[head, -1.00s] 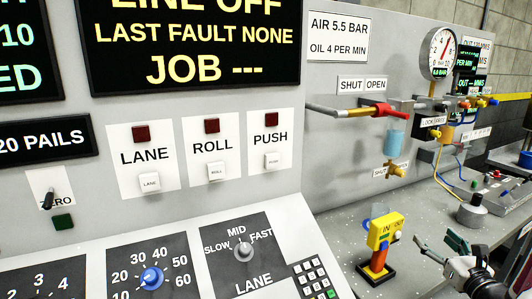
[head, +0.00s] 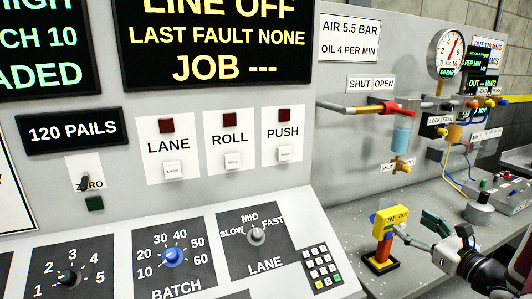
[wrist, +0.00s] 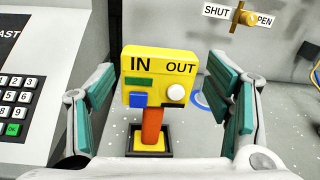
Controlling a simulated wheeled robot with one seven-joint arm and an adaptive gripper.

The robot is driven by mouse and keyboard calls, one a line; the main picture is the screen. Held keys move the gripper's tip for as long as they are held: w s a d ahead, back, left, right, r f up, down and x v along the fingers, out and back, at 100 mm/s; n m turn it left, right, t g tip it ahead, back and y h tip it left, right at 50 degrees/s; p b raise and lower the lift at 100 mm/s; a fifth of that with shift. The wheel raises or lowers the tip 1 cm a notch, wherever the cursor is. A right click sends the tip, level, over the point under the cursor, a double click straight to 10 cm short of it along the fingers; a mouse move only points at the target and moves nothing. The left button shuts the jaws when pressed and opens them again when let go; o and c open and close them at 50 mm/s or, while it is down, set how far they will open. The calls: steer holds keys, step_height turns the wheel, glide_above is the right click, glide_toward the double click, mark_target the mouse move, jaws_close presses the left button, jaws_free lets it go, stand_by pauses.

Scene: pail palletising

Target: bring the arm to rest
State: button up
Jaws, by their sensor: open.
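My gripper (head: 418,228) shows at the lower right of the head view, over the grey bench. In the wrist view its two teal-padded fingers (wrist: 168,100) stand wide apart with nothing between the pads. A yellow box marked IN and OUT (wrist: 160,77) on an orange post shows between and beyond the fingers. It carries a blue button (wrist: 138,99) and a white round button (wrist: 176,93). In the head view the yellow box (head: 389,221) stands just left of the fingers. I cannot tell whether they touch it.
A sloped panel with dials and a keypad (head: 321,268) lies to the left. An upright panel behind carries a red-handled valve (head: 398,108), a gauge (head: 448,52) and hoses. Bench surface (head: 425,205) behind the gripper is clear.

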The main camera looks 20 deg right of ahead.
steer(key=s+a+r+n+g+y, duration=0.1)
steer(key=a+r+n+g+y, duration=0.25)
steer(key=a+n, duration=0.45)
steer(key=a+r+n+g+y, duration=0.2)
steer(key=a+n+g+y, duration=0.15)
steer(key=a, duration=0.95)
steer(key=s+a+r+n+g+y, duration=0.1)
steer(key=a+r+n+g+y, duration=0.2)
steer(key=a+n, duration=0.5)
steer(key=s+a+f+n+g+h, duration=0.1)
steer(key=s+a+n+g+h, duration=0.3)
steer(key=s+a+n+g, duration=0.4)
steer(key=s+d+r+n+t+h, duration=0.2)
steer(key=s+d+n+t+h, duration=0.1)
steer(key=s+n+h, duration=0.3)
steer(key=shift+s+d+r+n+t, duration=0.2)
steer(key=shift+s+r+n+t, duration=0.2)
steer(key=shift+s+t, duration=0.3)
steer(key=shift+c, duration=0.2)
